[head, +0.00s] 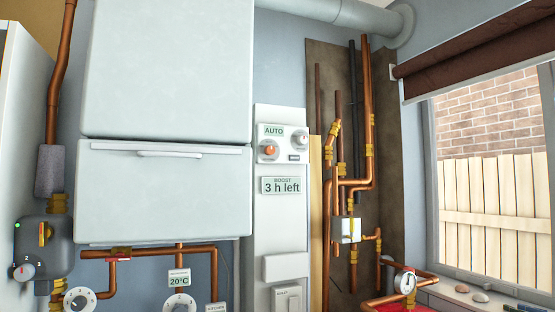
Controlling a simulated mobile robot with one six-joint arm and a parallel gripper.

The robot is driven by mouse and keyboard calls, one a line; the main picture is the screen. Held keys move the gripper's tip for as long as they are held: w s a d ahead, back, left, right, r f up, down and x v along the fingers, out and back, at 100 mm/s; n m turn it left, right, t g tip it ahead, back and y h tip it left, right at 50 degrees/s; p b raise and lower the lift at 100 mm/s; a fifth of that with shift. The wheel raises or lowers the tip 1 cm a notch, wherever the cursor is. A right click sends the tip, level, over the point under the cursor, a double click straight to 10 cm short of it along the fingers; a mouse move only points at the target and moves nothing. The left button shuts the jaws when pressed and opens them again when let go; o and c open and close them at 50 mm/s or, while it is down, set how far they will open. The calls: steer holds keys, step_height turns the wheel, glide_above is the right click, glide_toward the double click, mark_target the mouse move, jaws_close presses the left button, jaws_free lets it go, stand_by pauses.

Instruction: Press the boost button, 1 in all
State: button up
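A tall white control panel (262,225) stands right of the boiler in the head view. Near its top, a display (273,131) reads "AUTO". Below that is a round control with an orange centre (270,150), and a white round knob (301,138) is to its right. A white switch plate (287,299) is at the bottom, with a label too small to read. I cannot tell which control is the boost button. My gripper is not in view.
The white boiler (165,190) fills the left centre. Copper pipes (367,120) run up the wall right of the panel. A grey pump with a dial (35,250) is at left. A "20°C" display (179,278) hangs below the boiler. A window (490,190) is at right.

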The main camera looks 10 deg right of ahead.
mark_target(298, 158)
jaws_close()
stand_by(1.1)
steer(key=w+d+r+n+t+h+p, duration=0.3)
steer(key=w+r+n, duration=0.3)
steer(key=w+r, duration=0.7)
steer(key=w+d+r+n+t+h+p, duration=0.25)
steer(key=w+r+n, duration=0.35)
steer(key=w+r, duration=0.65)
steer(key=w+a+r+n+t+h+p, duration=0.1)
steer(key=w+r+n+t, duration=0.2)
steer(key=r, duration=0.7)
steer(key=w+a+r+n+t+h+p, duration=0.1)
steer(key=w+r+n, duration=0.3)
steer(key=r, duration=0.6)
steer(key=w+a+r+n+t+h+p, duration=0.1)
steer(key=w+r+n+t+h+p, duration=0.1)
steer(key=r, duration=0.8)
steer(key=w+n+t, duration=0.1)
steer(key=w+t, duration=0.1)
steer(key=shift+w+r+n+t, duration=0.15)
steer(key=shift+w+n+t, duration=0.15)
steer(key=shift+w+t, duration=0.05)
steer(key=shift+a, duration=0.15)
